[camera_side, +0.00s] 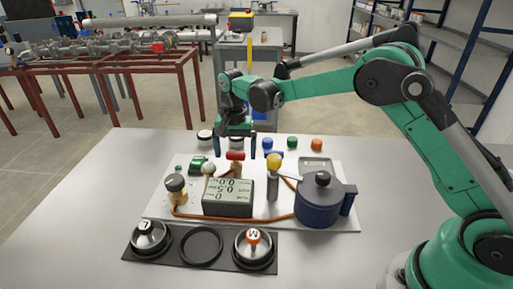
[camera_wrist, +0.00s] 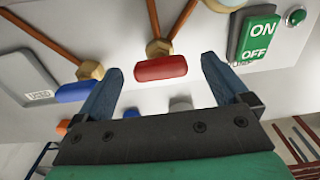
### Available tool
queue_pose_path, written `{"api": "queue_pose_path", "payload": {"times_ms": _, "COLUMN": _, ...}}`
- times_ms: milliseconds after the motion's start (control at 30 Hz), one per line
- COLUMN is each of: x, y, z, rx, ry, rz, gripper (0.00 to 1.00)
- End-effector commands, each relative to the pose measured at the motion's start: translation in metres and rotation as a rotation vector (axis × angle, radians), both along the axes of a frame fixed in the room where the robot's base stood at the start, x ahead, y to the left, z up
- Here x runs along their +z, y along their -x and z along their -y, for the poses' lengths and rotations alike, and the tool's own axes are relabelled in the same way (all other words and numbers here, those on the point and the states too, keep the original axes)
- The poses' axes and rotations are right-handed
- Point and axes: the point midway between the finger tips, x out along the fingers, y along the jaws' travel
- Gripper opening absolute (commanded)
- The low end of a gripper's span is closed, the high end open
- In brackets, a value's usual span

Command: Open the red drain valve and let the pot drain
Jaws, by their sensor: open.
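The red drain valve handle (camera_side: 235,156) is at the back middle of the white board. In the wrist view the red handle (camera_wrist: 160,68) lies crosswise on a brass fitting (camera_wrist: 159,47) joined to copper pipes. My gripper (camera_side: 238,149) is open, pointing down at the handle. In the wrist view the fingertips (camera_wrist: 161,66) stand on either side of the handle, with a visible gap at each side. I cannot tell how deep they reach around it. The dark blue pot (camera_side: 314,207) stands lidded at the board's right. Its inside is hidden.
A grey display (camera_side: 228,197) and a yellow-topped post (camera_side: 274,175) stand in front. A green ON/OFF switch (camera_wrist: 258,38) is beside the valve. A blue handle (camera_wrist: 73,92) is partly behind one finger.

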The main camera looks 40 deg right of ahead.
Motion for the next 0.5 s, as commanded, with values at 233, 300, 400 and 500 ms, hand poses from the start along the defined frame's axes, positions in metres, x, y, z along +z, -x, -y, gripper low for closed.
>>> {"api": "queue_pose_path", "payload": {"times_ms": 233, "x": -0.0007, "y": 0.0, "z": 0.0, "rx": 0.0, "ry": 0.0, "rz": 0.0, "gripper": 0.86}}
{"api": "queue_pose_path", "payload": {"times_ms": 300, "x": -0.0006, "y": 0.0, "z": 0.0, "rx": 0.0, "ry": 0.0, "rz": 0.0, "gripper": 0.66}}
{"api": "queue_pose_path", "payload": {"times_ms": 400, "x": -0.0005, "y": 0.0, "z": 0.0001, "rx": 0.0, "ry": 0.0, "rz": 0.0, "gripper": 0.38}}
{"api": "queue_pose_path", "payload": {"times_ms": 500, "x": -0.0005, "y": 0.0001, "z": 0.0002, "rx": 0.0, "ry": 0.0, "rz": 0.0, "gripper": 0.1}}
